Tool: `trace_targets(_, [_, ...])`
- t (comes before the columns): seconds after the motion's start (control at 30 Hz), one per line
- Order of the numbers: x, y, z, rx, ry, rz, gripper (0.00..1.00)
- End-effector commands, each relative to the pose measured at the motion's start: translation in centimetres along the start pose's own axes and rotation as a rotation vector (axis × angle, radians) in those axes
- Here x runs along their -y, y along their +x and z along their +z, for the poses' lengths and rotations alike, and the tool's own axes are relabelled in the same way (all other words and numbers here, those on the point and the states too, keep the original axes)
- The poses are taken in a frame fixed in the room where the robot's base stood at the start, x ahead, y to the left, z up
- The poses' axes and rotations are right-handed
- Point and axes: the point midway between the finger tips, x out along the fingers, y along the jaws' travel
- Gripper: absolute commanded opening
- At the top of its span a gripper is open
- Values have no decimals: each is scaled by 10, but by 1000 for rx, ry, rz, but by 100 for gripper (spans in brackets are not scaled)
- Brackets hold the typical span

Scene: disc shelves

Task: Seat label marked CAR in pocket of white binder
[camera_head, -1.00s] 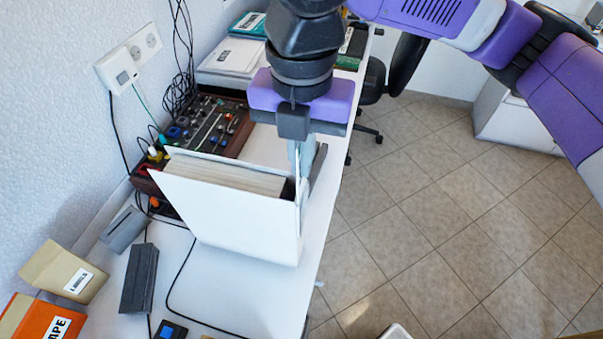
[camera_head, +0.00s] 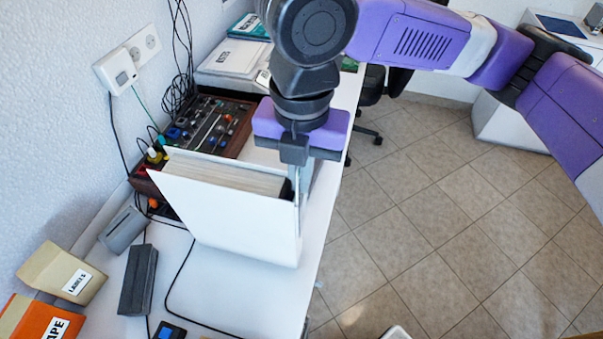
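The white binder (camera_head: 235,215) stands upright on the white table, its broad white cover toward the camera and its block of pages showing at the top. My gripper (camera_head: 299,187) is at the binder's right end, by the spine, pointing down. Its fingers are mostly hidden by the binder and the wrist, so I cannot see whether they are open or what is between them. The CAR label and the binder's pocket are not visible.
A box marked LABELS (camera_head: 66,275) and an orange box marked TAPE (camera_head: 40,318) stand at the front left. A dark grey block (camera_head: 138,280) and a black cable lie left of the binder. A control panel (camera_head: 207,128) stands behind it. Floor lies beyond the table's right edge.

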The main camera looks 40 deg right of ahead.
Motion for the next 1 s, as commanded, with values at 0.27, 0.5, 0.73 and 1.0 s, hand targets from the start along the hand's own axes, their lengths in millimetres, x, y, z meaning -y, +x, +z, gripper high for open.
trace_targets(0.27, [1,16,-2,-8,3,-12,9])
trace_targets(0.5, [0,17,-1,-8,5,-10,23])
trace_targets(0.73, [0,16,-1,-9,7,-9,23])
trace_targets(1.0, [-2,-22,-1,-6,6,-5,23])
